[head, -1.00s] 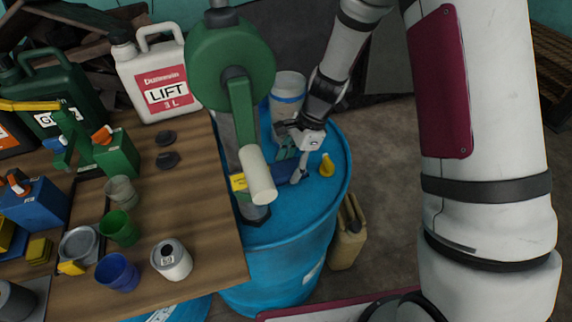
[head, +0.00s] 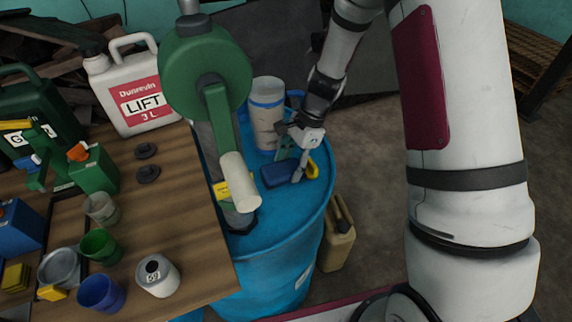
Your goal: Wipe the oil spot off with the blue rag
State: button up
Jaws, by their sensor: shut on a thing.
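The blue rag (head: 277,176) is a small dark-blue folded pad at the top of the blue drum, below my gripper. My gripper (head: 293,168) points down over the drum and is shut on the rag, with a grey finger at the rag's right side. I cannot tell whether the rag touches the drum top. I cannot make out an oil spot; the rag, my gripper and the pump hide parts of the drum top.
The blue drum (head: 285,235) carries a green pump (head: 207,70) with a pale handle (head: 240,182) left of the rag. A yellow piece (head: 313,168) lies close right of my finger. A clear blue-banded container (head: 267,115) stands behind. The wooden table (head: 190,215) is crowded; a tan jerrycan (head: 339,240) stands right.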

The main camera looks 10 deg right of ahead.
aim_at(268, 173)
jog(key=shift+w+d, duration=0.15)
jog(key=shift+d, duration=0.6)
jog(key=shift+s+a+p, duration=0.2)
jog(key=shift+a, duration=0.65)
jog(key=shift+s+a+p, duration=0.15)
jog(key=shift+a, duration=0.7)
jog(key=shift+s+a+f, duration=0.1)
jog(key=shift+s+a, duration=0.15)
jog(key=shift+a, duration=0.8)
jog(key=shift+s+a, duration=0.25)
jog(key=shift+a, duration=0.75)
jog(key=shift+w+r+p, duration=0.1)
jog(key=shift+r+p, duration=1.45)
jog(key=shift+r, duration=1.5)
jog(key=shift+r, duration=0.1)
jog(key=shift+r+p, duration=0.6)
jog(key=shift+r, duration=0.75)
